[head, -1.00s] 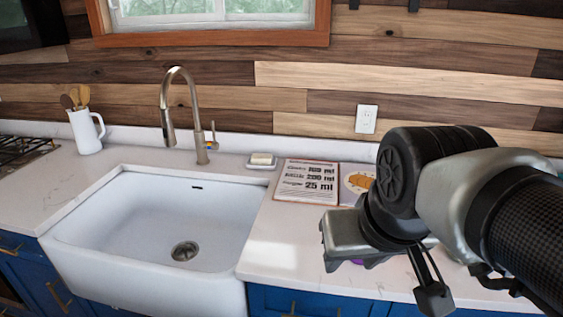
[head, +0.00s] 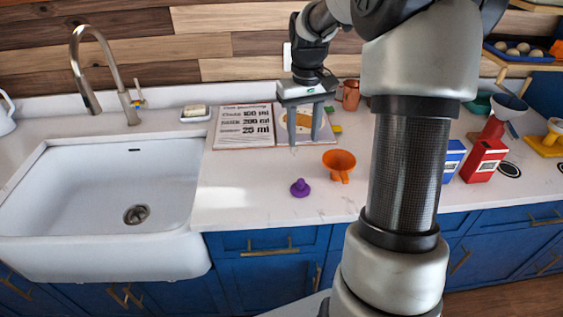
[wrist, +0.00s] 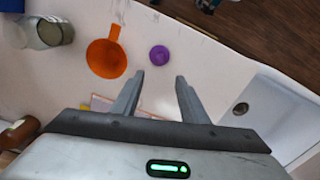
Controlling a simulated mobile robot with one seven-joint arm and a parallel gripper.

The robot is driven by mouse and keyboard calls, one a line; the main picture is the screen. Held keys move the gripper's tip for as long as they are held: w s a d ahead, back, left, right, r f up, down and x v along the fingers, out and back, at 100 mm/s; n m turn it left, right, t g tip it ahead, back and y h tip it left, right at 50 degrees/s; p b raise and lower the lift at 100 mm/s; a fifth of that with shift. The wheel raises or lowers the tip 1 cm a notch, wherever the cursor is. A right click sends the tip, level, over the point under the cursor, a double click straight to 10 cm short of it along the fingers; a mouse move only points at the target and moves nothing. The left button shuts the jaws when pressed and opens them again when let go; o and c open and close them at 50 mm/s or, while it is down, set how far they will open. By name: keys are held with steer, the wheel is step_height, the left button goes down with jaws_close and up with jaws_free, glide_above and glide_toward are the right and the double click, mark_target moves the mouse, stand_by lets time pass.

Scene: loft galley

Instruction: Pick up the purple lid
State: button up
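The purple lid (head: 300,188) lies on the white counter, to the right of the sink and near the front edge. It has a small knob on top. In the wrist view the lid (wrist: 159,55) shows as a purple disc just beyond the fingertips. My gripper (head: 305,140) is open and empty, pointing down above the counter behind the lid, in front of the open recipe book. In the wrist view the fingers (wrist: 160,75) stand apart with nothing between them.
An orange funnel-like cup (head: 339,163) stands right of the lid. The recipe book (head: 243,126) and soap dish (head: 195,114) lie behind. The sink (head: 100,185) is at left. Blue (head: 453,160) and red (head: 484,160) boxes stand at right. The counter left of the lid is clear.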

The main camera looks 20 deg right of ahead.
glide_above(301, 179)
step_height(301, 179, down, 12)
steer(key=shift+s+a+r, duration=0.1)
steer(key=shift+s+a, duration=0.05)
steer(key=shift+w+f, duration=0.2)
steer(key=shift+f, duration=2.65)
jaws_close()
